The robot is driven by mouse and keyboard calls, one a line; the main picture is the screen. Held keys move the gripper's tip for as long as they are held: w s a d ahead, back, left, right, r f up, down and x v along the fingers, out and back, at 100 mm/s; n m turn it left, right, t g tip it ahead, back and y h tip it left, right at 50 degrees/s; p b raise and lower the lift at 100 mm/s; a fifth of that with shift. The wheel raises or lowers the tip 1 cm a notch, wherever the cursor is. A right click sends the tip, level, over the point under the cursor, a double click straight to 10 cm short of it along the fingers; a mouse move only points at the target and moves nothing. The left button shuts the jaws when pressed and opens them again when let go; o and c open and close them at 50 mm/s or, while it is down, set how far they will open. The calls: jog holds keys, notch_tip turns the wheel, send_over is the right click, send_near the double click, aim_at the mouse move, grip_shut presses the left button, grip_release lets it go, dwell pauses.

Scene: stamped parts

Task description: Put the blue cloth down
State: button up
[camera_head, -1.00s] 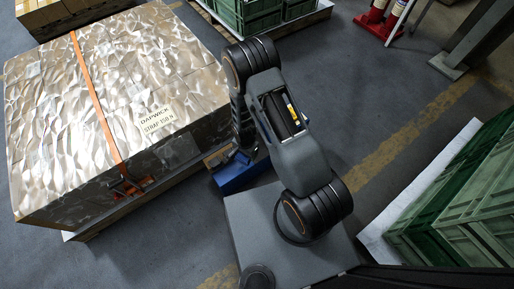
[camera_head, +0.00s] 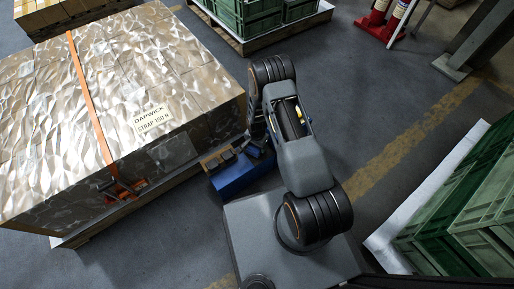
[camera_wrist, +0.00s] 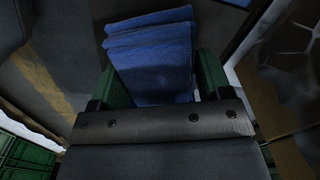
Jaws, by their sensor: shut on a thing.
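The blue cloth, folded in layers with a ribbed weave, shows in the wrist view (camera_wrist: 152,62). It lies between the two green fingers of my gripper (camera_wrist: 161,82), which is shut on it. The cloth's upper end sticks out beyond the fingers, and its near end is hidden by the dark gripper body. In the head view my arm reaches down beside the wrapped load. A blue shape shows low there, but I cannot tell whether any of it is the cloth.
A foil-wrapped load (camera_head: 60,150) with an orange strap (camera_head: 90,95) stands on a pallet at left. Green crates (camera_head: 475,215) stand at right, more crates (camera_head: 245,15) at the back. Red-based items (camera_head: 385,18) stand near a grey post (camera_head: 470,45). Grey floor (camera_head: 375,110) between is clear.

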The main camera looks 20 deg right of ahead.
jog(key=shift+f, duration=0.85)
jog(key=shift+f+b, duration=0.2)
jog(key=shift+b, duration=0.15)
jog(key=o, duration=1)
jog(key=shift+c, duration=0.2)
jog(key=shift+r, duration=0.1)
